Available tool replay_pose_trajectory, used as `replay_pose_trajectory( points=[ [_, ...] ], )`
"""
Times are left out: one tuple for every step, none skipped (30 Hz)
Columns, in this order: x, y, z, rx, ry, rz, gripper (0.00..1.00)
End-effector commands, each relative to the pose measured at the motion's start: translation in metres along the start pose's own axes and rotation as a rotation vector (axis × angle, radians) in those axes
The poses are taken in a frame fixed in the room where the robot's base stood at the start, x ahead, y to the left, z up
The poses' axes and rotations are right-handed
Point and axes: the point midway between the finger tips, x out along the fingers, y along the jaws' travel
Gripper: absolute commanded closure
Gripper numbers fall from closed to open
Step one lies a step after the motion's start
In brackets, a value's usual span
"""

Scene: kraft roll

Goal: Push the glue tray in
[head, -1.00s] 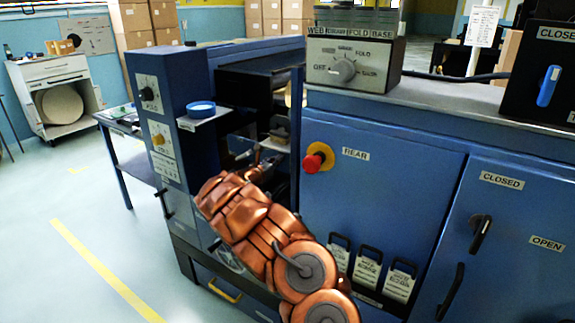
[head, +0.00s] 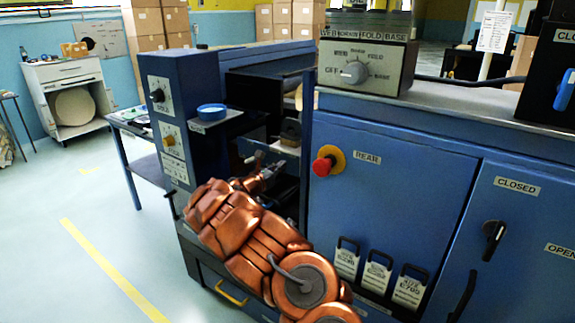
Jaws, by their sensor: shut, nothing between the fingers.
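My gripper (head: 254,160) is at the mouth of the open bay in the blue machine (head: 400,185), at the end of my copper-coloured arm. It is small in the head view; its fingers look closed with nothing held. I cannot pick out the glue tray with certainty. My arm hides the lower part of the bay, and the inside is dark. A small brown block (head: 291,131) sits on a light ledge inside the bay, behind and to the right of the gripper. I cannot tell whether the gripper touches anything.
A red knob (head: 323,166) sits on the panel to the right. A yellow handle (head: 231,292) is low on the machine front.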

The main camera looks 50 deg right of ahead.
Motion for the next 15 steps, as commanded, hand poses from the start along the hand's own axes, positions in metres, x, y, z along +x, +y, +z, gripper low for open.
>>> replay_pose_trajectory(
  points=[
    [-0.011, 0.001, -0.001, -0.004, -0.002, 0.003, 1.00],
    [-0.017, 0.001, -0.001, -0.004, -0.001, 0.002, 1.00],
    [-0.023, 0.000, 0.000, -0.005, -0.003, 0.002, 1.00],
    [-0.029, 0.001, 0.000, -0.004, -0.003, 0.003, 1.00],
    [-0.034, 0.001, 0.000, -0.003, -0.002, 0.003, 1.00],
    [-0.041, 0.002, 0.000, -0.002, -0.003, 0.004, 1.00],
    [-0.046, 0.001, 0.000, -0.002, -0.003, 0.003, 1.00],
    [-0.050, 0.001, 0.000, -0.002, -0.002, 0.002, 1.00],
    [-0.057, 0.001, -0.001, -0.004, -0.001, 0.002, 1.00],
    [-0.061, 0.000, -0.001, -0.004, 0.000, 0.001, 1.00],
    [-0.065, 0.000, -0.002, -0.004, 0.000, 0.000, 1.00],
    [-0.070, -0.001, -0.002, -0.004, 0.000, 0.000, 1.00],
    [-0.073, -0.001, -0.002, -0.004, 0.000, -0.001, 1.00],
    [-0.076, -0.001, -0.002, -0.003, 0.001, -0.001, 1.00],
    [-0.081, 0.000, -0.002, -0.002, 0.001, -0.001, 1.00]
  ],
)
